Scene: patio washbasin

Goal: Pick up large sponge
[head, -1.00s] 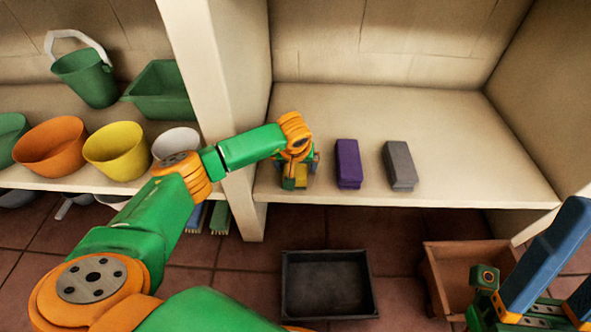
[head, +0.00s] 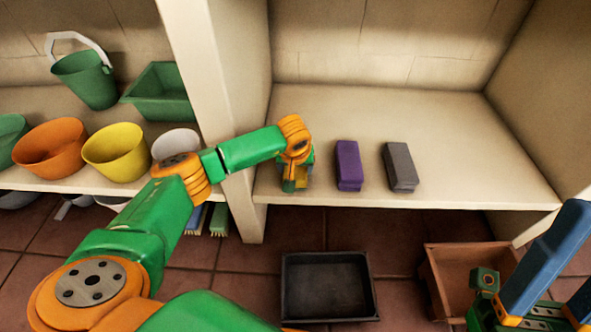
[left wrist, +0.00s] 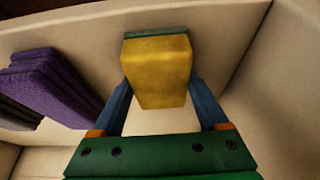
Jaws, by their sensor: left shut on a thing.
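A yellow sponge with a green top layer (left wrist: 157,70) is between the two blue fingers of my left gripper (left wrist: 160,88) in the left wrist view. The fingers are shut on its sides. In the head view my left gripper (head: 297,170) is low over the left part of the shelf, and the yellow sponge (head: 289,185) is partly hidden by it. I cannot tell whether the sponge touches the shelf. My right gripper (head: 563,282) is at the lower right, its blue fingers apart and nothing seen between them.
A purple block (head: 348,165) and a grey block (head: 400,167) lie on the shelf (head: 450,130) to the right. A white post (head: 232,120) stands close left of my gripper. A black tray (head: 328,285) and a brown box (head: 462,275) are on the floor below.

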